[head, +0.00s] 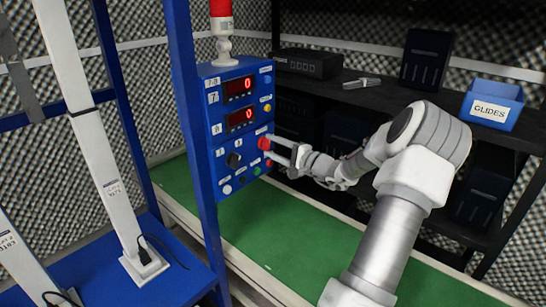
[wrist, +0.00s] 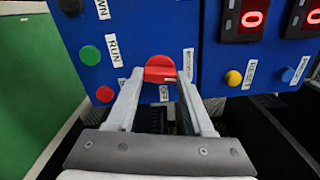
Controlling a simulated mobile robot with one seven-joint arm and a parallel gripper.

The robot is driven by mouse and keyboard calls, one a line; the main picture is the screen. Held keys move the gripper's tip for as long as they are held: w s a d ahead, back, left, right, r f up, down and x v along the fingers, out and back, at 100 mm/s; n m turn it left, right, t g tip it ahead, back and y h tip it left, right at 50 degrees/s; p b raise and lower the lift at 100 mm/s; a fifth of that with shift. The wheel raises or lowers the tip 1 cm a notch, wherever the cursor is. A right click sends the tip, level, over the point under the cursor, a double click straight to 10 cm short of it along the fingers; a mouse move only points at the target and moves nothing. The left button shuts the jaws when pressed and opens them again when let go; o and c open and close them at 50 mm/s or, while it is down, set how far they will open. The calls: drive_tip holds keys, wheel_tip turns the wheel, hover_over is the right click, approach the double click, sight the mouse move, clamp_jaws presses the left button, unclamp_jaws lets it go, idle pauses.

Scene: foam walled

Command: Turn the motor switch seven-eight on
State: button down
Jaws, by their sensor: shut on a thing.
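A blue control panel (head: 235,125) carries a "7-8" label at its top left. A red rotary knob (head: 264,143) sits at its right side; it also shows in the wrist view (wrist: 160,63), with a raised grip bar. The bar lies roughly crosswise between the fingertips in the wrist view. The fingers hide part of the knob.
Near the knob are a red button (wrist: 105,94), a green RUN button (wrist: 90,55) and a black knob (head: 233,160). Two displays (head: 238,88) read 0. A red beacon (head: 222,12) stands on top.

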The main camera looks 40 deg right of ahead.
drive_tip(key=shift+f+n+b, duration=0.1)
drive_tip(key=shift+n+b, duration=1)
drive_tip(key=shift+b, duration=0.15)
drive_tip(key=shift+c, duration=1.4)
unclamp_jaws()
drive_tip(key=s+d+p, duration=0.1)
drive_tip(key=s+p, duration=0.2)
drive_tip(key=s, duration=1.4)
drive_tip(key=shift+s+d+p, duration=0.2)
drive_tip(key=shift+d+p, duration=0.05)
drive_tip(key=shift+p, duration=0.15)
